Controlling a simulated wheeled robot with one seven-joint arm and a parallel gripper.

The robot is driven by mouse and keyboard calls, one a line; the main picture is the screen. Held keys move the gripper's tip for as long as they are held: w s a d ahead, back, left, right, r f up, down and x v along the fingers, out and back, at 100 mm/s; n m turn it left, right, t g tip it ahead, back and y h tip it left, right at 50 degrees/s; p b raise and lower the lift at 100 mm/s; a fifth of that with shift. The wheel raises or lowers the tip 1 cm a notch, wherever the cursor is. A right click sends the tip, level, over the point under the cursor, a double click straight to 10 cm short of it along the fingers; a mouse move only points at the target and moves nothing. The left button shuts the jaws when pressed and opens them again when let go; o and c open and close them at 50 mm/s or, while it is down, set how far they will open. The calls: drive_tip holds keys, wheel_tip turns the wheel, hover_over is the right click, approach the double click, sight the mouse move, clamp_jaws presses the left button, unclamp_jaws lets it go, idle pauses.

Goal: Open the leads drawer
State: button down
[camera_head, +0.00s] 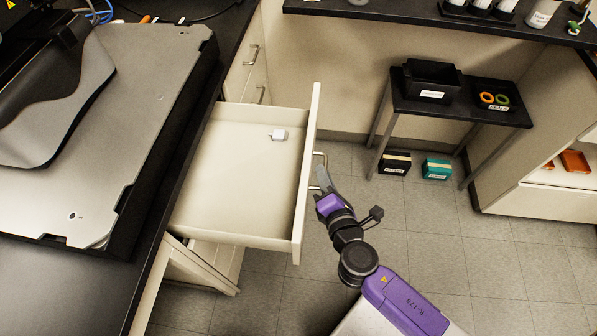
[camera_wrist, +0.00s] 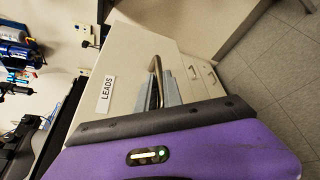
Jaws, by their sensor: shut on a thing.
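The leads drawer (camera_head: 225,190) is pulled well out from under the black bench in the head view. A label reading LEADS (camera_wrist: 106,94) is on the drawer front. My gripper (camera_head: 322,182), on the purple arm, is shut on the handle, and its grey fingers show around the handle in the wrist view (camera_wrist: 160,92).
Other drawers (camera_head: 246,70) are beyond the open one. A profiler with a grey plate (camera_head: 110,110) stands on the bench. A small black table (camera_head: 460,104) with bins stands at the upper right, with boxes beneath. Floor (camera_head: 440,240) to the right is clear.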

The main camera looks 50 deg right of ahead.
drive_tip(key=shift+s+d+f, duration=0.15)
drive_tip(key=shift+s+d, duration=0.4)
drive_tip(key=shift+s, duration=0.3)
drive_tip(key=shift+s+d+f, duration=0.15)
drive_tip(key=shift+s+d, duration=0.35)
drive_tip(key=shift+s, duration=0.3)
drive_tip(key=c, duration=1.8)
unclamp_jaws()
drive_tip(key=shift+r, duration=0.1)
drive_tip(key=shift+r, duration=0.1)
drive_tip(key=shift+b+v, duration=1.15)
drive_tip(key=shift+v, duration=2.7)
